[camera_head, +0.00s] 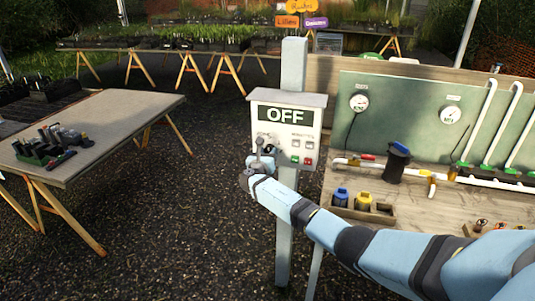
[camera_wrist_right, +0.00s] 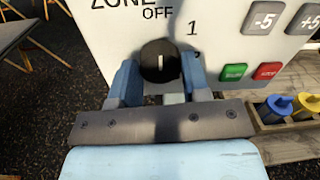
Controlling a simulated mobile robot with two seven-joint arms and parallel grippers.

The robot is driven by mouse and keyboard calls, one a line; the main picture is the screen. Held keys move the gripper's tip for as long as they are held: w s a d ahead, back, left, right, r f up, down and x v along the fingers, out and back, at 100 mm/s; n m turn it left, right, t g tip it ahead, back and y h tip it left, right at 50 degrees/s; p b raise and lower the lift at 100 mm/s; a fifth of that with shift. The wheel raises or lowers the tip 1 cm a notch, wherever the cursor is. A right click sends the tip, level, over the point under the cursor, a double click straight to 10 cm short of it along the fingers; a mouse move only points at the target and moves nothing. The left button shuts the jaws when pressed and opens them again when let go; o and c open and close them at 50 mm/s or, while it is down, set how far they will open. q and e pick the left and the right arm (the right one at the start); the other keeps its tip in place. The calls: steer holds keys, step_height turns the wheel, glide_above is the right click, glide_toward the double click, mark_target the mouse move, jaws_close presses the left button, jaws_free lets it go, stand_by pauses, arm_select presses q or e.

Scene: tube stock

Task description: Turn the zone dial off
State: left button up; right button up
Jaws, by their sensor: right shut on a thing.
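The white control box (camera_head: 287,120) is mounted on a light blue post, and its display reads OFF. The black zone dial (camera_wrist_right: 158,58) is on its front face, and its white mark stands upright, a little right of below the word OFF. My right gripper (camera_wrist_right: 158,78) is at the dial with one finger on each side, shut on it. In the head view my right gripper (camera_head: 264,152) reaches the lower left of the box and partly hides the dial. My left gripper is not in view.
A green button (camera_wrist_right: 233,72) and a red button (camera_wrist_right: 268,71) sit right of the dial, below grey buttons. A workbench (camera_head: 350,185) with gauges, pipes and a blue and yellow bottle stands right. A wooden table (camera_head: 120,115) stands left.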

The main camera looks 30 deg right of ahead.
steer(key=shift+r, duration=0.15)
stand_by(0.3)
steer(key=o, duration=0.9)
steer(key=b+v, duration=0.2)
steer(key=v, duration=1.1)
steer(key=shift+s+a, duration=0.2)
steer(key=shift+a, duration=0.05)
